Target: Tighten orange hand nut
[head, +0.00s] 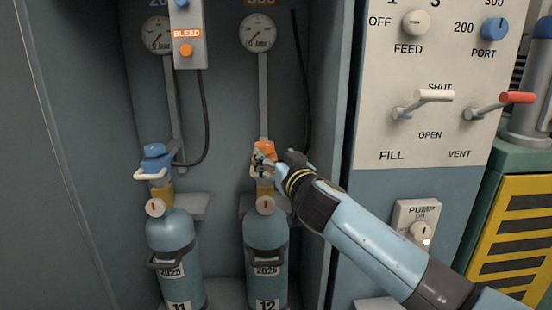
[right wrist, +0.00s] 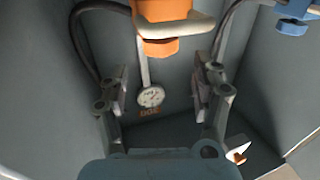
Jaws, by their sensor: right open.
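The orange hand nut (head: 264,147) sits on top of the valve of the right cylinder, marked 12 (head: 266,246). My right gripper (head: 264,167) reaches in from the right in the head view and partly covers the nut and the valve. In the right wrist view, the orange part (right wrist: 164,10) with a pale curved handle (right wrist: 180,28) is at the top edge, partly cut off. My right gripper's fingers (right wrist: 164,85) stand wide apart below it with nothing between them. Touching cannot be told. My left gripper is out of view.
The left cylinder (head: 171,240) has a blue nut (head: 155,151) and a pale handle. Gauges (head: 258,32), pipes and dark hoses run above.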

